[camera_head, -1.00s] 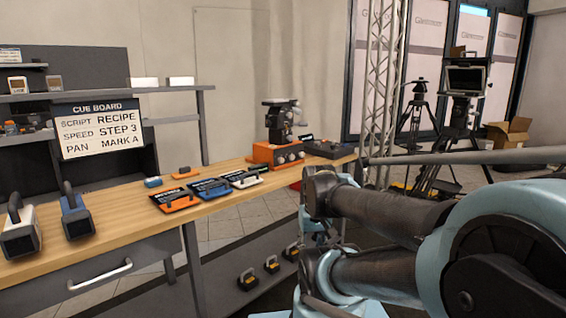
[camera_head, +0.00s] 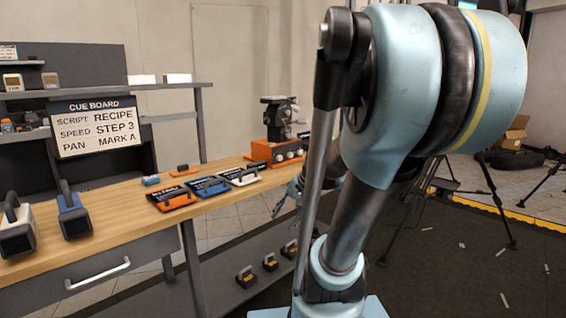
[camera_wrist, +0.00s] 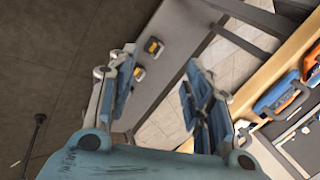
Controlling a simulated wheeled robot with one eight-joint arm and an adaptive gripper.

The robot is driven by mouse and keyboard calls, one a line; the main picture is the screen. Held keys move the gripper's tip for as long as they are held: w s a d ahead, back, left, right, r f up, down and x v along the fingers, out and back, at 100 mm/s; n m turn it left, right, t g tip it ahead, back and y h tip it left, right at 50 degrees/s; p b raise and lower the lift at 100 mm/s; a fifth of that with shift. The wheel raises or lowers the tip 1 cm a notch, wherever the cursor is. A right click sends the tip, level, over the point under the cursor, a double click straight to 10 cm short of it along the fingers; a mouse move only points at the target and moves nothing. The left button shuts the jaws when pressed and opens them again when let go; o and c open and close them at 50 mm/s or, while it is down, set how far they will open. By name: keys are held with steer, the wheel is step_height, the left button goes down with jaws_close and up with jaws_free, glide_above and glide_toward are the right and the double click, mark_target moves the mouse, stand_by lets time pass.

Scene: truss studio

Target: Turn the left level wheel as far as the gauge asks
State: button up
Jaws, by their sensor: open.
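An orange base (camera_head: 284,153) with several pale knobs on its front stands at the far right of the workbench. A dark camera head (camera_head: 280,114) sits on top of it. I cannot tell which knob is the left level wheel, and no gauge can be read. My gripper (camera_wrist: 160,60) is open and empty in the wrist view, its two blue fingers wide apart, pointing over the bench's edge and lower shelf. In the head view it is partly seen in front of the bench edge, apart from the orange base. My arm hides the bench's right end.
The wooden workbench (camera_head: 110,226) carries orange, blue and white clapper-like plates (camera_head: 172,199) and two handled blocks at left. A cue board (camera_head: 97,127) reads "RECIPE, STEP 3, MARK A". A lower shelf (camera_head: 222,284) holds several small weights. Tripods stand at right.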

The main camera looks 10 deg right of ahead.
steer(key=w+r+m+t+y, duration=0.25)
steer(key=w+m, duration=0.25)
steer(key=w, duration=0.5)
steer(key=m+t+y, duration=0.4)
steer(key=m+t, duration=0.5)
steer(key=m, duration=0.6)
glide_toward(281, 158)
steer(key=shift+g, duration=0.25)
steer(key=x, duration=0.8)
steer(key=shift+w+a+r, duration=0.15)
steer(key=shift+w+r, duration=0.05)
steer(key=c, duration=1.1)
